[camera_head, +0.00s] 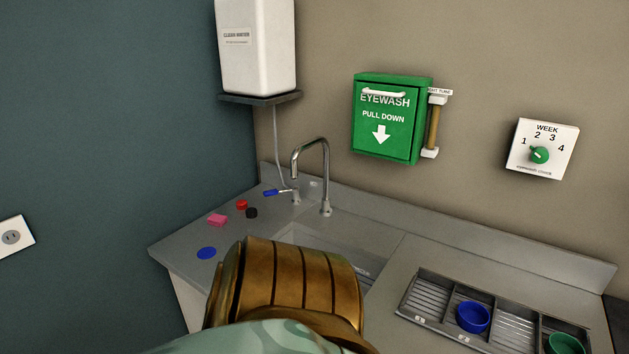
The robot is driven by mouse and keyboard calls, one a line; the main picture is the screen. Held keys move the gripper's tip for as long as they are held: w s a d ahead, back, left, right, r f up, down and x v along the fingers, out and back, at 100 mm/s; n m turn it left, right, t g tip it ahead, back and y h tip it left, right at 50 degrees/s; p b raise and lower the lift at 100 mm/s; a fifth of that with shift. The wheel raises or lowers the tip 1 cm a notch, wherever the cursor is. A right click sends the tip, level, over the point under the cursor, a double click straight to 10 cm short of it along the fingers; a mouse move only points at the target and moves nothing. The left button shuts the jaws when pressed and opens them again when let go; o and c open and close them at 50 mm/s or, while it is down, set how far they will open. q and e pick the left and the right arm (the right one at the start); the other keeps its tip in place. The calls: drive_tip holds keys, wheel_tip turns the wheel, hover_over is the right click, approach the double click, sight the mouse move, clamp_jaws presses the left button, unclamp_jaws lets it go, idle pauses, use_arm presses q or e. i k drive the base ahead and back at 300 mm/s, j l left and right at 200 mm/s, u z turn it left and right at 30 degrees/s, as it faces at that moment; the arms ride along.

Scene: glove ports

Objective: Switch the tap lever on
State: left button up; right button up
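The tap lever (272,193) has a blue grip and lies roughly level, pointing left from a small metal valve (296,196) at the back of the counter. Beside the valve, to the right, stands a curved metal spout (325,175) over the sink (325,240). A bronze ribbed part with a pale green section, seemingly part of my arm, rises from the bottom edge and covers the front of the sink. No gripper fingers show in this view. Nothing visible touches the lever.
A white water tank (257,45) hangs above on a shelf, its tube running down to the valve. A red cap (241,204), black cap (251,213), pink block (217,220) and blue disc (206,253) lie left of the sink. A tray (430,290) with bowls stands right.

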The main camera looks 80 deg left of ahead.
sight(296, 189)
drive_tip(key=i+j+u, duration=0.1)
drive_tip(key=u, duration=0.35)
drive_tip(key=i+u, duration=0.15)
drive_tip(key=u, duration=0.3)
drive_tip(key=i+u, duration=0.15)
drive_tip(key=u, duration=0.35)
drive_tip(key=i+u, duration=0.1)
drive_tip(key=u, duration=1.65)
